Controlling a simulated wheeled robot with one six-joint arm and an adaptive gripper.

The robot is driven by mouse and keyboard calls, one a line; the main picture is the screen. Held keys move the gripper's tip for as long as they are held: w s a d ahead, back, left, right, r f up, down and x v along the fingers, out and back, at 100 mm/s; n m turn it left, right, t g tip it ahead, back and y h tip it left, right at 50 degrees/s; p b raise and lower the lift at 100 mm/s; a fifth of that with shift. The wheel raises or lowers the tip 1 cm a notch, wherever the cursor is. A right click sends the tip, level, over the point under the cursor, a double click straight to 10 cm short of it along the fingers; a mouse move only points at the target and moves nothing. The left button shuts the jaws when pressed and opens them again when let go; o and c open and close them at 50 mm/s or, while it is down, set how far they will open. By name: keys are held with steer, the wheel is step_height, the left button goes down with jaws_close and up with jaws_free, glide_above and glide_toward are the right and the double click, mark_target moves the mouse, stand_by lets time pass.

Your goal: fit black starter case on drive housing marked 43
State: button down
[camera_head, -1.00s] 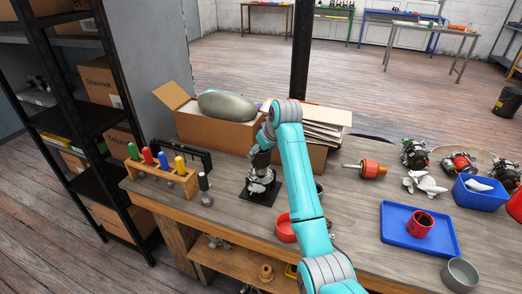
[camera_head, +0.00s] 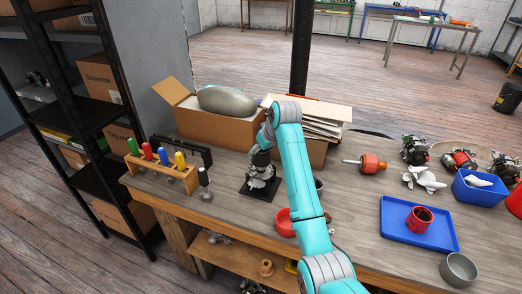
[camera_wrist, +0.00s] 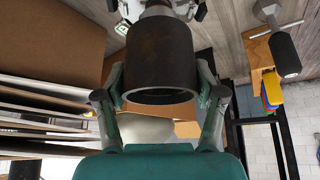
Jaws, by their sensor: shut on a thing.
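My gripper (camera_wrist: 160,88) is shut on the black starter case (camera_wrist: 160,58), a dark open-ended cylinder, with one finger on each side in the wrist view. The drive housing (camera_head: 261,181) is a grey metal piece on a black base plate (camera_head: 258,194) on the bench. Its light metal parts show at the far end of the case in the wrist view (camera_wrist: 152,4). The case is in line with the housing and close to it, but I cannot tell whether they touch. In the head view my arm hides most of the gripper. No number 43 is legible.
A screwdriver rack (camera_head: 163,173) stands to the left. A cardboard box (camera_head: 215,132) and a box of papers (camera_head: 312,150) are close behind.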

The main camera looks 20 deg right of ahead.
mark_target(261, 161)
steer(key=shift+f, duration=0.6)
steer(key=shift+f, duration=0.45)
steer(key=shift+f, duration=0.9)
steer(key=shift+f, duration=0.25)
stand_by(0.9)
steer(key=shift+c, duration=0.2)
jaws_free()
steer(key=shift+f, duration=0.15)
